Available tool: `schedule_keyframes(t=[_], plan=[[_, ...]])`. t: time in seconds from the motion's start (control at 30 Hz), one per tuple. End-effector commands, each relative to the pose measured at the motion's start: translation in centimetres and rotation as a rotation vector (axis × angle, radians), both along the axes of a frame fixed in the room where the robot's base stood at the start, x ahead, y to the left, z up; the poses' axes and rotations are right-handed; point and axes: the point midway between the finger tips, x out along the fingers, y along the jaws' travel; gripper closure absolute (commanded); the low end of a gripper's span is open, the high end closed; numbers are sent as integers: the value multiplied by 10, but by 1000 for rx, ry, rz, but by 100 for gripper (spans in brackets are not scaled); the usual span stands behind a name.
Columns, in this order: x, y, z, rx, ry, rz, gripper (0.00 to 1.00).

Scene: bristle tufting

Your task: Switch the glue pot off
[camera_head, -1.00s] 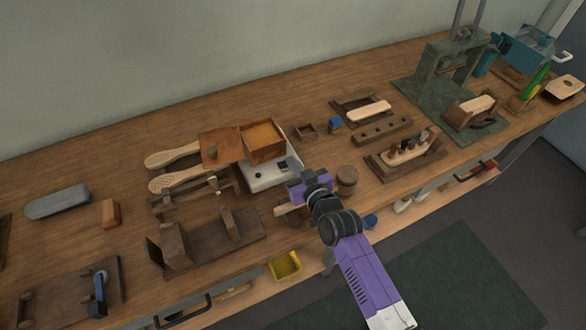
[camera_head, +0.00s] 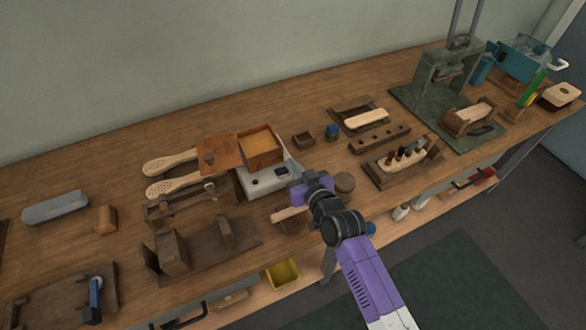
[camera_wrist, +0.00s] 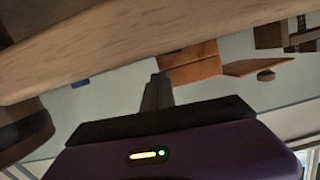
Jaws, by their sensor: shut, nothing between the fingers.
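The glue pot has a pale grey base (camera_head: 258,188) with dark controls on its front panel. An open wooden box (camera_head: 263,152) with amber contents sits on top, its lid (camera_head: 219,153) to the left. My gripper (camera_head: 294,186) is at the front right corner of the base, shut and empty; whether it touches cannot be told. In the wrist view, the closed fingers (camera_wrist: 156,90) show dark in the centre, with the wooden box (camera_wrist: 190,62) and the lid (camera_wrist: 258,67) beyond. The switch's position is too small to read.
A round wooden pot (camera_head: 344,184) stands just right of my gripper. Wooden fixtures (camera_head: 205,245) lie to the left and front, and a rack of tools (camera_head: 405,160) to the right. A yellow tray (camera_head: 283,274) is below the front edge.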

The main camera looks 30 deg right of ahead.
Motion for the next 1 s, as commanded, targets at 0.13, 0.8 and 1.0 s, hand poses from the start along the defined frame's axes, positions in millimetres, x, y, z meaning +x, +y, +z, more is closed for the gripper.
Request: schedule_keyframes(t=[0.13, 0.8, 1.0], plan=[[-11, -2, 17, -1, -8, -1, 100], [-90, -5, 42, 0, -15, -1, 100], [-90, -5, 44, 7, -20, -4, 100]])
